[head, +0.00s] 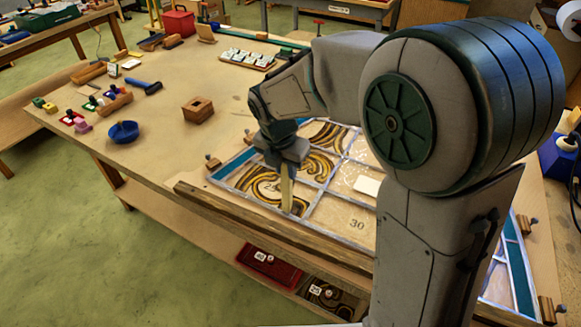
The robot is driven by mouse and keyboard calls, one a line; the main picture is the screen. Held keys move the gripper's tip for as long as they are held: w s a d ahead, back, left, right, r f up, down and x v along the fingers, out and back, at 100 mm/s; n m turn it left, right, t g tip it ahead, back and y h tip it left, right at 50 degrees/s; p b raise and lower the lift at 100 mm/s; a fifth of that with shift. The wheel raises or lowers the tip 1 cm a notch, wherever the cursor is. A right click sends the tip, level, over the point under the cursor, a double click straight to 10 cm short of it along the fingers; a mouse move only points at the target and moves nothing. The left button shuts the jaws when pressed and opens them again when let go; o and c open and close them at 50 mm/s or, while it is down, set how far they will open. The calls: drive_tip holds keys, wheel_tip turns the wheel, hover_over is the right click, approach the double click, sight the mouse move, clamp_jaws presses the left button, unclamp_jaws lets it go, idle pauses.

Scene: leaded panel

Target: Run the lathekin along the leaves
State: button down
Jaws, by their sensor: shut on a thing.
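My gripper (284,163) is over the leaded panel, shut on a pale, flat wooden stick, the lathekin (287,192). The lathekin points down, and its lower end is at or just above the panel near a lead strip; I cannot tell if it touches. The leaded panel (328,212) lies on the bench, with pale grey lead leaves between panes. Some panes have brown and amber swirls, one edge is teal, and a plain pane is marked 30. My arm hides the panel's right middle part.
A wooden batten (270,218) runs along the panel's near edge, with small wooden blocks around it.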

drive_tip(key=shift+a, duration=0.1)
drive_tip(key=w+a+p, duration=0.3)
drive_tip(key=w+a, duration=0.2)
drive_tip(key=a, duration=0.4)
drive_tip(key=w+a+p, duration=0.4)
drive_tip(key=w+a, duration=0.2)
drive_tip(key=a, duration=0.3)
drive_tip(key=shift+a, duration=0.4)
idle(2.7)
drive_tip(key=shift+f, duration=0.1)
wheel_tip(320, 180, up, 5)
drive_tip(key=shift+w+r, duration=0.1)
idle(0.5)
